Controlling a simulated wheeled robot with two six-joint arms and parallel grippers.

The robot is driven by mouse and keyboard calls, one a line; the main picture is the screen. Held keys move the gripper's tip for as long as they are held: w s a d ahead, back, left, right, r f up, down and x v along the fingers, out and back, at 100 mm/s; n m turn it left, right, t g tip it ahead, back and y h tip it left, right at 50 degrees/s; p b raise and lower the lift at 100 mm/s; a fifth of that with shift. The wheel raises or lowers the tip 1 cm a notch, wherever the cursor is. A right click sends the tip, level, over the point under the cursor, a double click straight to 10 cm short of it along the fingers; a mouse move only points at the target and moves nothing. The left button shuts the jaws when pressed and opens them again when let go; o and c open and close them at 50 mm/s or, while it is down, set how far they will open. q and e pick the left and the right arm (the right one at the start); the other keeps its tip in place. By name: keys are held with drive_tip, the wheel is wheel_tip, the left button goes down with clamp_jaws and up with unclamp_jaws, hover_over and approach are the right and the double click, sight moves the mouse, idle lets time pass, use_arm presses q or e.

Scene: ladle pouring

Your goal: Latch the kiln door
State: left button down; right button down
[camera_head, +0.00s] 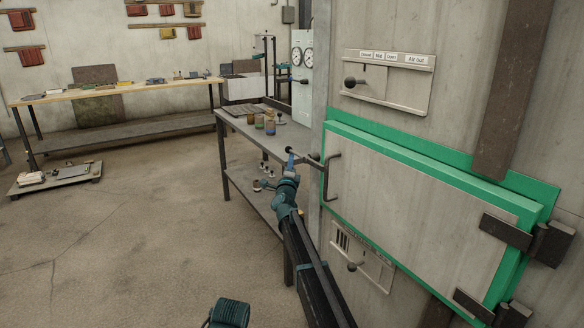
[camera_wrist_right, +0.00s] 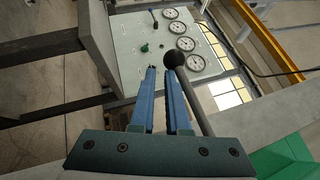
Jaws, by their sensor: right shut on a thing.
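The kiln door (camera_head: 420,215) is a pale panel with green edging on the right in the head view. It lies against or very near its green frame (camera_head: 550,192); I cannot tell if it is flush. A dark upright handle (camera_head: 327,178) is at its left edge. A latch lever with a black ball knob (camera_head: 289,150) sticks out left beside it; the knob is large in the right wrist view (camera_wrist_right: 174,60). My right gripper (camera_head: 291,160) is at the lever, its blue jaws (camera_wrist_right: 163,75) shut on it near the knob.
A grey metal bench (camera_head: 240,150) with jars stands left of the kiln, close behind my right arm. Control panels (camera_head: 388,82) with small knobs sit above and below the door. A long workbench (camera_head: 120,88) is at the back left. The floor at left centre is clear.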

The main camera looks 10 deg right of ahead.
use_arm(q)
drive_tip(key=shift+f, duration=0.2)
use_arm(e)
drive_tip(key=shift+w+a+r, duration=0.15)
drive_tip(key=shift+w, duration=0.2)
